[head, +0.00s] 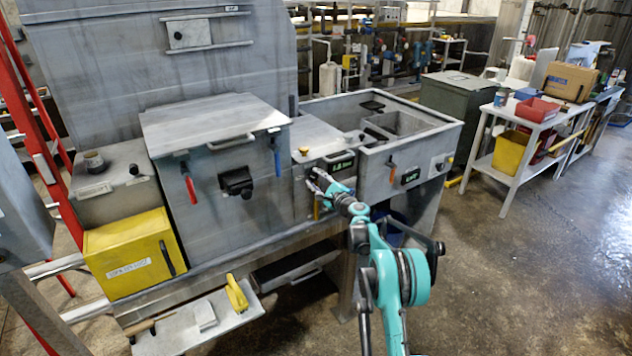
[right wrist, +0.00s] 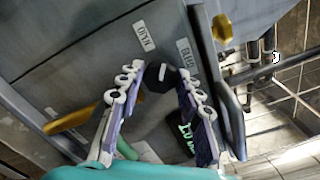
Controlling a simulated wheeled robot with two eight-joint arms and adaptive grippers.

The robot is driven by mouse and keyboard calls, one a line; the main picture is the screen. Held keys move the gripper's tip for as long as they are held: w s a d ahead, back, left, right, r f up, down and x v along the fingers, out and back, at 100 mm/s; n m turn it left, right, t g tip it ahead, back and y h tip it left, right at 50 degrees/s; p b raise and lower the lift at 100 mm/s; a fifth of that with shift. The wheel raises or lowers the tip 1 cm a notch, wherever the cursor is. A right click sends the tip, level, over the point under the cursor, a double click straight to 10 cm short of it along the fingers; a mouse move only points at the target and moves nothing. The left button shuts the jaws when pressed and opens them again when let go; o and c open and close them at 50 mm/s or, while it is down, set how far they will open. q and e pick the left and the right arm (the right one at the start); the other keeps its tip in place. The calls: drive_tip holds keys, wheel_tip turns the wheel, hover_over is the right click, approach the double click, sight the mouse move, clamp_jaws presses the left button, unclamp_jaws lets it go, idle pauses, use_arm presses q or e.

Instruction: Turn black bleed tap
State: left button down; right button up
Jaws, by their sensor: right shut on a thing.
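The black bleed tap (right wrist: 160,77) shows in the right wrist view between my fingertips, on a grey panel with small white labels, one of which seems to read "BLEED". My right gripper (right wrist: 161,70) is shut on it, one finger on each side. In the head view my right gripper (head: 319,180) reaches the grey panel between the lidded box and the open basin, and it hides the tap there. My left gripper is not in the head view.
Close by are a green-lit display (right wrist: 190,133), a yellow knob (right wrist: 222,28) and an orange lever (right wrist: 70,118). Red (head: 189,187) and blue (head: 276,160) handles hang on the box front. A yellow box (head: 130,255) stands at left. The floor at right is clear.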

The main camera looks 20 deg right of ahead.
drive_tip(key=n, duration=0.5)
drive_tip(key=shift+n, duration=0.3)
idle(0.5)
drive_tip(key=o, duration=1.2)
drive_tip(key=shift+c, duration=0.2)
drive_tip(key=shift+s, duration=0.1)
drive_tip(key=v, duration=1.1)
drive_tip(key=shift+s, duration=0.4)
drive_tip(key=shift+d, duration=0.15)
